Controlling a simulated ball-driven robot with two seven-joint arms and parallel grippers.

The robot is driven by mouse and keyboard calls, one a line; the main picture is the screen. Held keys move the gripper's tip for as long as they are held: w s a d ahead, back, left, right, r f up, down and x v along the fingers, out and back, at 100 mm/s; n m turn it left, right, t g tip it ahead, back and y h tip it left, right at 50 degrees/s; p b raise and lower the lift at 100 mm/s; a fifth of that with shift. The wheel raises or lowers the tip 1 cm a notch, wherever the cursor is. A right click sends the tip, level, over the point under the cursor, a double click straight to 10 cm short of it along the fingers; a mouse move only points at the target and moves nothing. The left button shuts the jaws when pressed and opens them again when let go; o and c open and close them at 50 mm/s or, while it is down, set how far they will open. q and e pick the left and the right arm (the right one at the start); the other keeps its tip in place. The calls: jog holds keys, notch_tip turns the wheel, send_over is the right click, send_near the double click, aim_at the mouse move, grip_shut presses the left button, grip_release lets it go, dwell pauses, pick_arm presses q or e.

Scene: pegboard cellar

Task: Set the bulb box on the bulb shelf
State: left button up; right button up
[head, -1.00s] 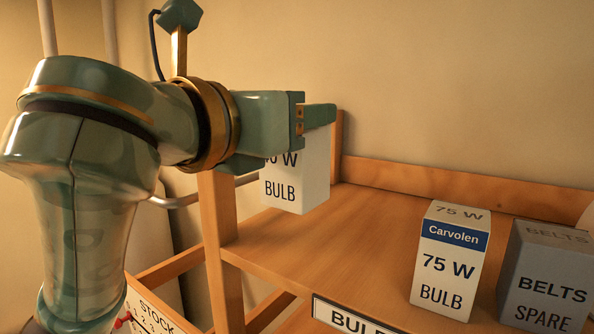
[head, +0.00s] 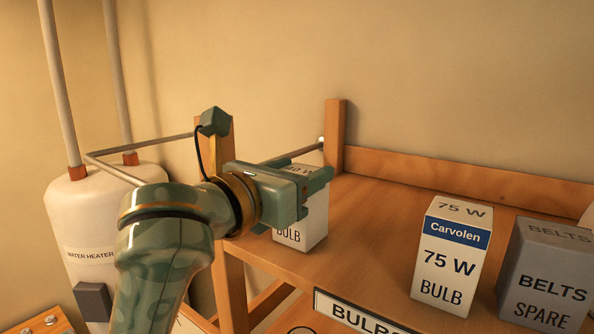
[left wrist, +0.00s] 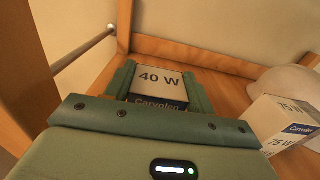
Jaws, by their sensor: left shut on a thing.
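The 40 W bulb box (head: 316,222), white with a blue Carvolen band, is in my left gripper (head: 296,200), which is shut on it. In the left wrist view, the box's "40 W" top (left wrist: 160,78) sits between the two green fingers (left wrist: 160,90). The box looks upright over the left end of the wooden bulb shelf (head: 375,225), with its base at or just above the board; I cannot tell if it touches. The gripper hides part of its front. The "BULBS" label (head: 358,314) is on the shelf's front edge. My right gripper is not in view.
A 75 W bulb box (head: 450,258) stands on the shelf to the right, with a grey BELTS SPARE box (head: 545,280) beside it. A corner post (head: 335,135) and back rail (head: 440,180) bound the shelf. The board between the two bulb boxes is clear.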

pick_arm(q)
jog(key=o, duration=1)
jog(key=shift+f, duration=0.1)
jog(key=shift+r, duration=0.2)
jog(key=b+v, duration=0.7)
jog(key=v, duration=0.5)
